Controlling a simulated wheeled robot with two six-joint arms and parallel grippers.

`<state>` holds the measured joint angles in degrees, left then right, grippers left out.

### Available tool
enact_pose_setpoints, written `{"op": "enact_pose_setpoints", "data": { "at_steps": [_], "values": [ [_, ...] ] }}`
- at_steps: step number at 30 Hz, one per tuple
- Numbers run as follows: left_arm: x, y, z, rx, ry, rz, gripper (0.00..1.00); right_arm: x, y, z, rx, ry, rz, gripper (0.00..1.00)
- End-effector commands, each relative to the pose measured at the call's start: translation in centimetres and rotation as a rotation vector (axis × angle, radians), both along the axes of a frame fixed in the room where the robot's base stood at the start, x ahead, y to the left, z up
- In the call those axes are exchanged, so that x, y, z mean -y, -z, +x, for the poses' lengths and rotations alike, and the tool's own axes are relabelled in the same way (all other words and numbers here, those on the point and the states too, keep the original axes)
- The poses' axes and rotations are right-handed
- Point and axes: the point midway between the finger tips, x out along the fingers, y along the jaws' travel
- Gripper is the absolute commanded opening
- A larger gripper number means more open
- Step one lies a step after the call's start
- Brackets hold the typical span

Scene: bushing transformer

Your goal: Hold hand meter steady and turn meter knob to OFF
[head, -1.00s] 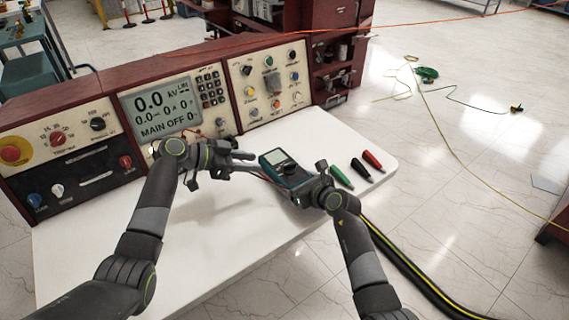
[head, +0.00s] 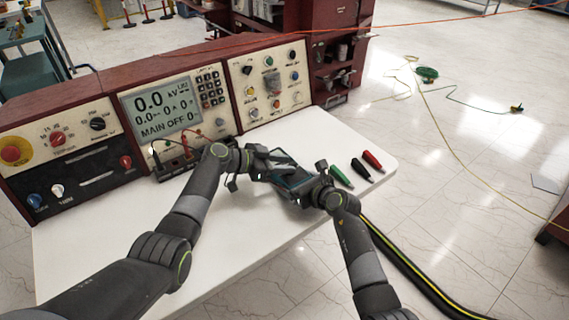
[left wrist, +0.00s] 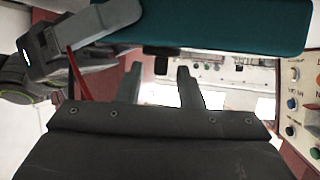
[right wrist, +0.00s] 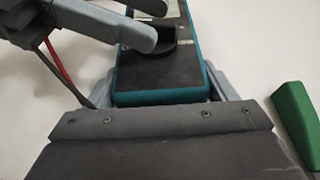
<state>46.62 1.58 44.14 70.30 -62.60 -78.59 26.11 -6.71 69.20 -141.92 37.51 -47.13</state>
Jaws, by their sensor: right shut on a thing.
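The hand meter (head: 288,184) is a dark unit with a teal edge, held above the white table. My right gripper (right wrist: 162,88) is shut on its lower body, one finger along each side. In the right wrist view, the meter's black knob (right wrist: 180,42) shows at the upper face, partly covered by a left finger. My left gripper (head: 278,162) is over the meter's face, its fingers apart and empty at the knob; whether they touch it is unclear. The left wrist view shows both left fingers (left wrist: 158,78) spread, with the meter's teal side (left wrist: 225,25) above. The knob's setting cannot be read.
A control console (head: 85,118) with a display and knobs stands along the table's back. Green, black and red plugs (head: 361,169) lie right of the meter. Red and black leads run from the console. The table's front (head: 240,245) is clear.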

Motion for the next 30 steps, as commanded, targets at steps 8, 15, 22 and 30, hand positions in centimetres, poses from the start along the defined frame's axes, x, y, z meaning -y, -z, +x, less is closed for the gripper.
{"op": "enact_pose_setpoints", "data": {
  "at_steps": [8,15,22,30],
  "values": [
    [0.61,0.22,0.17,0.001,0.0,0.0,0.34,0.01,0.01,0.0,0.0,0.0,0.0,0.42],
    [0.58,0.21,0.17,0.001,0.0,0.0,0.23,0.01,0.01,0.0,0.0,0.0,0.0,0.42],
    [0.56,0.22,0.16,0.001,0.0,0.0,0.0,0.02,0.01,0.01,0.0,0.0,0.0,0.42],
    [0.66,0.41,0.03,-0.001,-0.039,0.003,0.0,0.03,0.03,0.01,0.0,0.001,0.0,0.42]
  ]
}}
